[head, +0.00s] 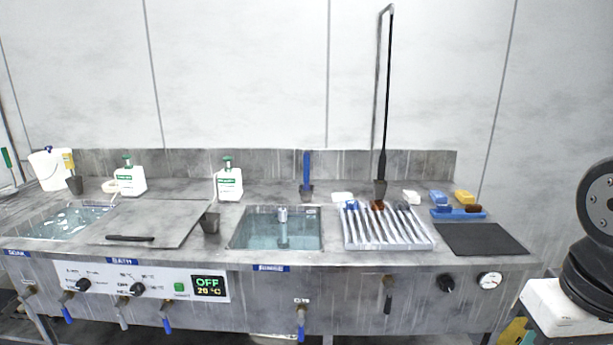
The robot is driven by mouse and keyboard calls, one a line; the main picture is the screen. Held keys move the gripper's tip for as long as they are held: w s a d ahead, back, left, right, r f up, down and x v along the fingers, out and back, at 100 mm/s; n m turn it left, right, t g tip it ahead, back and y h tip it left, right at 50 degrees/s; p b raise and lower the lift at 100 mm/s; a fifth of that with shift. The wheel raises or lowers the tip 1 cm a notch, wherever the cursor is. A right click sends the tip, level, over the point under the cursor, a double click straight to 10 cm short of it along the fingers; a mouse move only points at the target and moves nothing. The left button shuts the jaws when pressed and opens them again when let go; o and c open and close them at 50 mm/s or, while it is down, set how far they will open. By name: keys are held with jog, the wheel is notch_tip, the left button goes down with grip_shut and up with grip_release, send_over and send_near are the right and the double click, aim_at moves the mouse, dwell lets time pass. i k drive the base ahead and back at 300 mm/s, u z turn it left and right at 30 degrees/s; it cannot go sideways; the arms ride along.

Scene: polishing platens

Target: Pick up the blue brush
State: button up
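A blue upright handle (307,168), which looks like the blue brush, stands in a small dark cup (307,192) at the back of the steel bench, behind the right-hand basin. Its lower end is hidden in the cup. Another blue-ended tool (351,205) lies at the upper left of the slotted tray (426,240); I cannot tell if it is a brush. Dark, rounded links of my own arm show at the right edge. My gripper is not in view.
The bench has a water-filled basin (262,240), a lidded bath (160,218) and two white bottles (130,178) (229,182). A tall black-handled tool (384,110) rises behind the slotted tray.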

aim_at(305, 155)
jog(key=u, duration=0.6)
jog(key=i, duration=0.55)
jog(key=u, duration=0.75)
jog(key=i, duration=0.8)
jog(key=z, duration=0.7)
jog(key=i, duration=0.65)
jog(key=z, duration=0.65)
